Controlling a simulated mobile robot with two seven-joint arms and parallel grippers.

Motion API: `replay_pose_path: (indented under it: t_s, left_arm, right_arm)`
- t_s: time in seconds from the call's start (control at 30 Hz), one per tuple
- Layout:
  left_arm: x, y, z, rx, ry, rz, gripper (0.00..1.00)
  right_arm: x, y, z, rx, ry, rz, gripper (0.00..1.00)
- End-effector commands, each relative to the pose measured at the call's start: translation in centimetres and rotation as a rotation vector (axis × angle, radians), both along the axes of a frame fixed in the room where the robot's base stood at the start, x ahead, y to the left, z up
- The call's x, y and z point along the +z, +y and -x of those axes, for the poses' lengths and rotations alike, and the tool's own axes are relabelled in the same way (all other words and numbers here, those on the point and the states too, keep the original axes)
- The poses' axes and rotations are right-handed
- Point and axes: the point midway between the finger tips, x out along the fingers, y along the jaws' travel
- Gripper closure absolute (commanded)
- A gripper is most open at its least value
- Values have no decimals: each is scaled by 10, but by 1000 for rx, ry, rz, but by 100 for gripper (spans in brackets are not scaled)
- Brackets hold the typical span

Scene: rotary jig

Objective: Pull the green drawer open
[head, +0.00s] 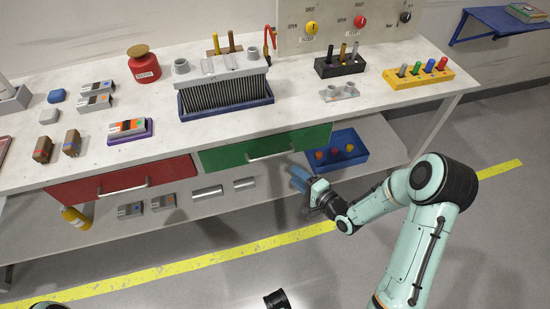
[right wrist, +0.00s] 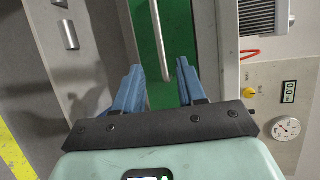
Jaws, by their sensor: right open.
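The green drawer (head: 225,157) is under the workbench top, right of the red drawer, and its front looks closed. Its silver bar handle (head: 270,155) runs across the front. My right gripper (head: 298,178) is open, with blue fingers, just in front of and below the drawer's right end. In the right wrist view, the green front (right wrist: 146,42) lies beyond the spread fingers, and the end of the handle (right wrist: 163,45) shows between them. The fingers do not grip it; I cannot tell their exact distance from it. My left gripper is not seen.
The red drawer (head: 90,187) is to the left. A blue tray (head: 350,160) with colored pieces stands on the lower shelf, behind and right of my right gripper. The benchtop (head: 190,135) holds a blue-based finned block (head: 225,92). The floor in front is free.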

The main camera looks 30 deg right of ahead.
Motion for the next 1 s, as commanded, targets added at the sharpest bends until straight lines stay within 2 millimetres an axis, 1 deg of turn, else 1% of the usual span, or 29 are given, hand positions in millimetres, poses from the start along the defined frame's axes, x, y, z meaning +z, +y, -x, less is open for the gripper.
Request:
replay_pose_path:
  t_s: [0.03, 0.3, 0.4, 0.5, 0.7, 0.97, 1.0]
  left_arm:
    - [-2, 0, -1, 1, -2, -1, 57]
    - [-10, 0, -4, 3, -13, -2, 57]
    - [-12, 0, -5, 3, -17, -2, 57]
    - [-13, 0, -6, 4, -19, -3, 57]
    - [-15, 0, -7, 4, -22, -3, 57]
    - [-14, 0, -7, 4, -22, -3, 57]
    - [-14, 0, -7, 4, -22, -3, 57]
  right_arm:
    - [-3, 3, -10, 4, -2, -1, 60]
    - [-14, 12, -66, 2, -1, 0, 60]
    - [-18, 15, -83, 1, 0, 0, 60]
    - [-20, 17, -96, 1, 0, 1, 60]
    - [-22, 19, -109, 0, 1, 0, 60]
    - [-22, 19, -110, -1, 2, 0, 60]
    - [-22, 19, -110, -1, 2, 0, 66]
